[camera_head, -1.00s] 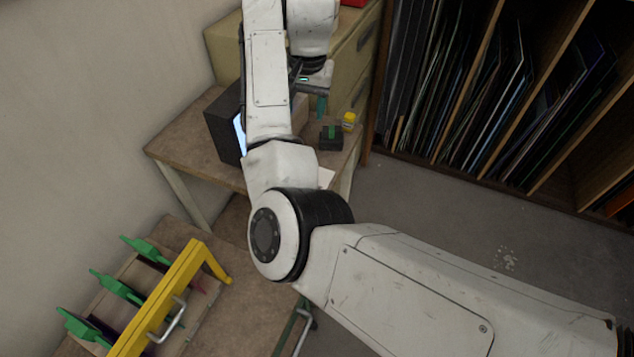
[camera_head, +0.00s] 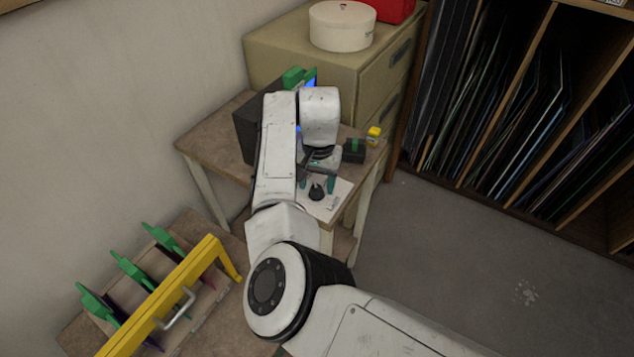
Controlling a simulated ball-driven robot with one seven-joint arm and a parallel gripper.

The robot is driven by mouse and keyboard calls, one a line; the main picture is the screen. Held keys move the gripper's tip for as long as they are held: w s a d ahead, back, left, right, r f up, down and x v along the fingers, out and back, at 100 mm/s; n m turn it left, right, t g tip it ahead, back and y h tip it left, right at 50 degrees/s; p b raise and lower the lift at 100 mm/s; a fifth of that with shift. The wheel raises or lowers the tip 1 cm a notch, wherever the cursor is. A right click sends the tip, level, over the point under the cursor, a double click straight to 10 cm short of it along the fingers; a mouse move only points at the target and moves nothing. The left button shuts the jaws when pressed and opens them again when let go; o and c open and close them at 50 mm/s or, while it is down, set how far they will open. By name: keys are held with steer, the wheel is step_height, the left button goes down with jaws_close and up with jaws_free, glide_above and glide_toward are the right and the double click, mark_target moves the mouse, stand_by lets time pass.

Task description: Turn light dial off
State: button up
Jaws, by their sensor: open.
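A small black knob, likely the light dial (camera_head: 317,192), stands on a white plate (camera_head: 338,199) at the table's front edge. My gripper (camera_head: 317,184) is open, pointing down, with its teal fingertips apart on the left and right of the knob in this view. I cannot tell whether the fingers touch it or are still above it. My arm hides part of the plate and the table behind it.
A dark box (camera_head: 244,131) with a blue-lit face stands on the wooden table (camera_head: 208,141). A small black block (camera_head: 353,152) and a yellow item (camera_head: 374,133) are right of my gripper. A beige cabinet (camera_head: 300,53) stands behind; a yellow-handled rack (camera_head: 165,296) is lower left.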

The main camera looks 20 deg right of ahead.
steer(key=shift+f, duration=0.65)
steer(key=shift+c, duration=0.4)
steer(key=c, duration=1)
steer(key=shift+o, duration=0.2)
steer(key=shift+p, duration=0.3)
steer(key=n+p, duration=0.3)
steer(key=shift+r+n, duration=0.15)
steer(key=shift+n, duration=0.25)
steer(key=shift+w+n+p, duration=0.1)
steer(key=shift+n+p, duration=1.55)
steer(key=shift+n, duration=0.95)
